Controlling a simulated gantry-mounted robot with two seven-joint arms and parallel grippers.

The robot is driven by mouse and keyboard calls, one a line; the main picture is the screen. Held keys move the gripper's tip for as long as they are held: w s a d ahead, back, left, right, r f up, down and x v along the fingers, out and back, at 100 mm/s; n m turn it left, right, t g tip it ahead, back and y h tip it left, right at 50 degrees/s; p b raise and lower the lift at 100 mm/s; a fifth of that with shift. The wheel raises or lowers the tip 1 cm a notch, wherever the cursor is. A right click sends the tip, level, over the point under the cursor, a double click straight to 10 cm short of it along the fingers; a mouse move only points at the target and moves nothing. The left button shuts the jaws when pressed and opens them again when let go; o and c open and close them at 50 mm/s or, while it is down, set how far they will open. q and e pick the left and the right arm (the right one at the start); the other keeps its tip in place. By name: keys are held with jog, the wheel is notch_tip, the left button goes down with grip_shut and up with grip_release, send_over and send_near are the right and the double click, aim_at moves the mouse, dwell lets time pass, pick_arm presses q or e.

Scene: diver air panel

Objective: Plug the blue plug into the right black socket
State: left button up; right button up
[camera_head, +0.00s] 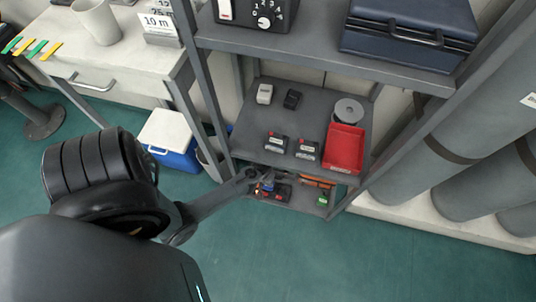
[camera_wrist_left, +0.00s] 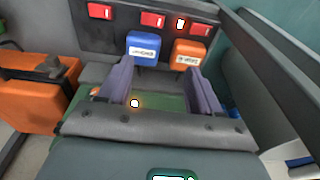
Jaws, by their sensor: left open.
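In the left wrist view, the blue plug (camera_wrist_left: 143,47) with a white label stands in front of a dark panel (camera_wrist_left: 120,38) with red patches. An orange plug (camera_wrist_left: 188,53), also labelled, is just right of it. I cannot tell which socket, if any, the blue plug sits in. My left gripper (camera_wrist_left: 162,82) is open, its two fingers spread wide and pointing at the two plugs, with nothing visible between them. In the head view, my left gripper (camera_head: 264,183) is small at the lower shelf and partly hides what is there. My right gripper is not in view.
In the left wrist view, an orange case (camera_wrist_left: 40,90) stands left and a grey shelf rail (camera_wrist_left: 275,60) runs along the right. A green item (camera_head: 322,200) sits at lower right.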

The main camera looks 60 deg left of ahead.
aim_at(269, 188)
pick_arm(q)
jog(key=shift+w+d, duration=1.05)
jog(key=shift+w, duration=0.05)
jog(key=shift+f+b, duration=0.35)
jog(key=shift+b, duration=0.2)
jog(key=f+b, duration=0.1)
jog(key=a+f+b, duration=0.1)
jog(key=f, duration=0.1)
jog(key=f+b, duration=0.1)
jog(key=b, duration=0.1)
jog(key=shift+w+a+f, duration=0.15)
jog(key=shift+a+f, duration=0.1)
jog(key=shift+f, duration=0.15)
jog(key=shift+d+f+b, duration=0.1)
jog(key=shift+f+b, duration=0.35)
jog(key=shift+a, duration=0.2)
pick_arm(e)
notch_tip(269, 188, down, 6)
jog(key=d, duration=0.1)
pick_arm(q)
jog(key=shift+c, duration=0.3)
